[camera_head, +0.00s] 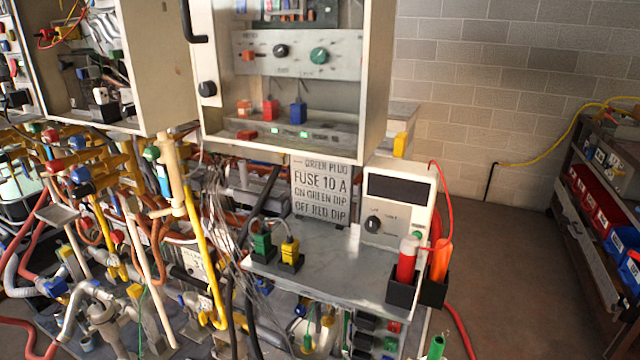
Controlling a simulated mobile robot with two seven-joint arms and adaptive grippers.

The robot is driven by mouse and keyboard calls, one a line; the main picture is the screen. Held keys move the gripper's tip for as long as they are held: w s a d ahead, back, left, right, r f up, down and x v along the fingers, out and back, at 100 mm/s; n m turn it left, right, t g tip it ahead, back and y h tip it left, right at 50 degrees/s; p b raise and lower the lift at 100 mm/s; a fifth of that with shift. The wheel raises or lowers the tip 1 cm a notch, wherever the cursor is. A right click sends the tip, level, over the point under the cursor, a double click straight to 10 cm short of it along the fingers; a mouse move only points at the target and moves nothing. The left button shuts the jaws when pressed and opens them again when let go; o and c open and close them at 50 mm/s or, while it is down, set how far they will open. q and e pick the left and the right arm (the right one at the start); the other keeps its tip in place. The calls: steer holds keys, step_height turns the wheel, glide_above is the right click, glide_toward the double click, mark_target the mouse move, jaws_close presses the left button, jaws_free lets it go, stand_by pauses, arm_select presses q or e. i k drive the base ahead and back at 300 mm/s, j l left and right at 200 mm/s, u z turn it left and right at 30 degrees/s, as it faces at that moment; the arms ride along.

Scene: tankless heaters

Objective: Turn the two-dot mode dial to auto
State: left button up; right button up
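An open cabinet (221,82) stands at the upper middle. Its grey inner panel (262,66) carries a black dial (281,51) and a green dial (319,55). Dot marks and dial lettering are too small to read, so I cannot tell which is the two-dot mode dial or where it points. A black knob (207,88) sits on the cabinet's left edge. A white meter box (399,200) below right has another black dial (374,224) under a dark screen. Neither of my grippers is in view.
A grey shelf (335,262) juts out below the cabinet, with green (262,244) and yellow (289,251) plugs. Red (407,260) and orange (441,260) probes stand in black holders. Dense pipes and valves fill the left. A bin rack (600,190) stands right; the floor (515,270) between is clear.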

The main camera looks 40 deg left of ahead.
mark_target(128, 110)
steer(key=u, duration=2.85)
